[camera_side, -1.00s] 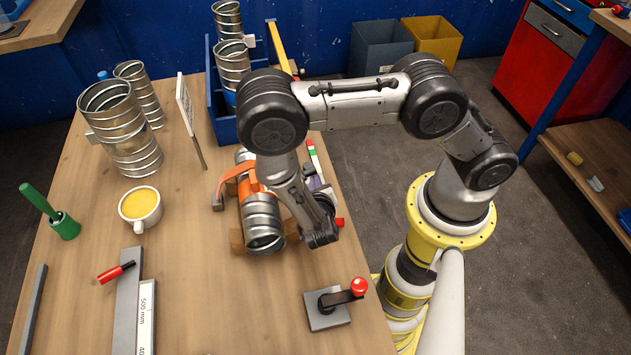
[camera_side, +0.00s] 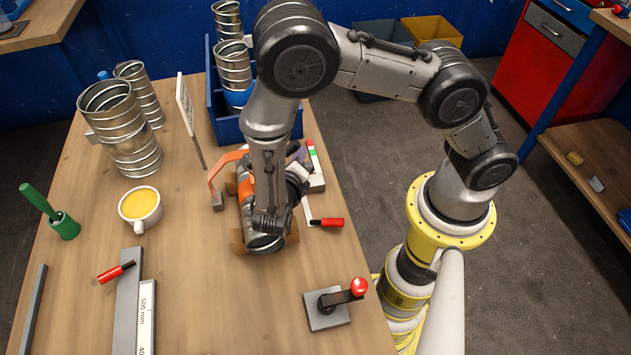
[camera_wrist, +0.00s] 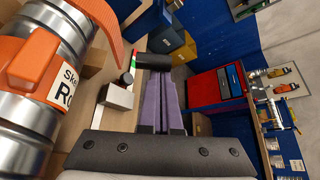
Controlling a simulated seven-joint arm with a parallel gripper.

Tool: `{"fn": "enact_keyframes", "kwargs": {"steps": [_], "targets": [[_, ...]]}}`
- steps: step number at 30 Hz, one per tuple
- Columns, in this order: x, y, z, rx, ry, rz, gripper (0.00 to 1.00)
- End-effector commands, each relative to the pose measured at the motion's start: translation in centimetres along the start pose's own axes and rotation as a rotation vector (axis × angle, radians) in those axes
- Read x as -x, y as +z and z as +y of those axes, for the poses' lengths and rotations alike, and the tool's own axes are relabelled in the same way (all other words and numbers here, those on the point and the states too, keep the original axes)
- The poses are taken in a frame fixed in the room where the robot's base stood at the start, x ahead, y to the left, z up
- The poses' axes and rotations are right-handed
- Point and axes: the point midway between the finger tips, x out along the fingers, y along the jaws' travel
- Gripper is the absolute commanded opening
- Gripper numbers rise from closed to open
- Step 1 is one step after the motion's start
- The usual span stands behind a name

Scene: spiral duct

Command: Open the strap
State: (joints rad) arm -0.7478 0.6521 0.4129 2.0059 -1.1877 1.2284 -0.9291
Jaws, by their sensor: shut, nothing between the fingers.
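The silver spiral duct (camera_side: 262,241) lies in a brown cradle on the table, and the orange strap (camera_side: 246,188) is wrapped around it. The strap's loose-looking orange arm (camera_side: 222,164) reaches out to the left, near a small grey block. In the wrist view the strap (camera_wrist: 30,60) fills the left side, with a white label and a curved orange piece (camera_wrist: 100,15) above. My gripper (camera_wrist: 166,88) has purple fingers, shut and empty, to the right of the strap and apart from it. In the side view my wrist hides part of the duct and strap.
A red-handled tool (camera_side: 332,222) and a white block (camera_side: 317,183) lie at the table's right edge. A blue bin (camera_side: 222,125) with ducts and an upright sign (camera_side: 189,112) stand behind. A red-knobbed lever (camera_side: 328,308) stands in front. The front middle is clear.

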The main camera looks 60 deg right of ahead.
Motion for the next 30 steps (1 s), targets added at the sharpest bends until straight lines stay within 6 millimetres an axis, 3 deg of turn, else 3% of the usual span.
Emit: {"fn": "enact_keyframes", "kwargs": {"steps": [14,21,30], "targets": [[5.5,9.2,0.1,0.316,-0.188,-0.001,0.00],[8.1,13.6,2.0,0.317,-0.188,-0.001,0.00],[10.5,17.6,5.0,0.319,-0.188,-0.001,0.00]]}}
